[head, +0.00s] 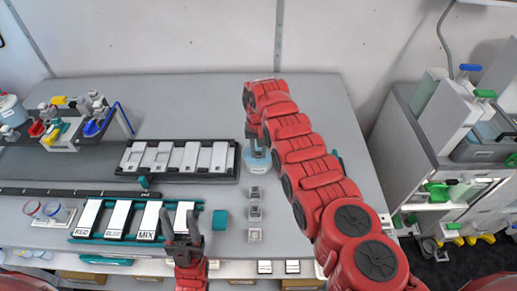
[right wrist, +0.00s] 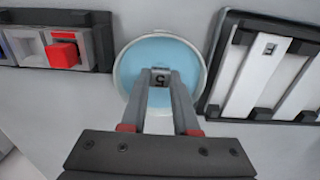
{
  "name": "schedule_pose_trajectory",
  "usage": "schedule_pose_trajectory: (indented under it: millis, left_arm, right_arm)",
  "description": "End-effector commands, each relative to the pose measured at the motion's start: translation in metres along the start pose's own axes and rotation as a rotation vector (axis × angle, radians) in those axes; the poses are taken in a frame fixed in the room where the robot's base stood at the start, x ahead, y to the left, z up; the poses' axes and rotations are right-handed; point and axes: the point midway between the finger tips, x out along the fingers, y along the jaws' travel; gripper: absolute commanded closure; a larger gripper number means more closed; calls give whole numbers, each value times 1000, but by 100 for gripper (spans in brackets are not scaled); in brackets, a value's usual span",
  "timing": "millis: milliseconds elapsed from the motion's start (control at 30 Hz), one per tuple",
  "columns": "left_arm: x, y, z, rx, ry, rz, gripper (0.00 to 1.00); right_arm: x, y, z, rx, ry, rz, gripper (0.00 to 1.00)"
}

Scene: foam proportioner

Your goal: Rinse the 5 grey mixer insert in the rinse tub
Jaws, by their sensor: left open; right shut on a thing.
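The rinse tub (head: 257,164) is a round pale container with blue liquid, right of the black rack; it also shows in the right wrist view (right wrist: 128,62). My right gripper (right wrist: 161,88) is shut on the small grey mixer insert (right wrist: 160,78) marked 5. The insert lies within the tub's outline; I cannot tell how deep it is in the liquid. In the head view my right gripper (head: 254,147) points down at the tub, and the insert is hidden. My left gripper (head: 184,240) is open and empty at the table's front, near the plate marked MIX.
A black rack (head: 238,170) with white plates stands beside the tub. Several small grey square pieces (head: 254,213) line up in front of it. A teal tray (head: 76,238) holds plates marked RED, BLUE and MIX.

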Motion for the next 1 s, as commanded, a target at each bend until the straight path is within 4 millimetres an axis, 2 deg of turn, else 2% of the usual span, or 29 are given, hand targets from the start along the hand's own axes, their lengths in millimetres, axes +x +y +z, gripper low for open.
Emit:
schedule_pose_trajectory:
  millis: [1000]
  left_arm:
    - [35, -2, -6, 0, 0, 0, 50]
  right_arm:
    - [-1, 0, 9, 1, -2, 1, 100]
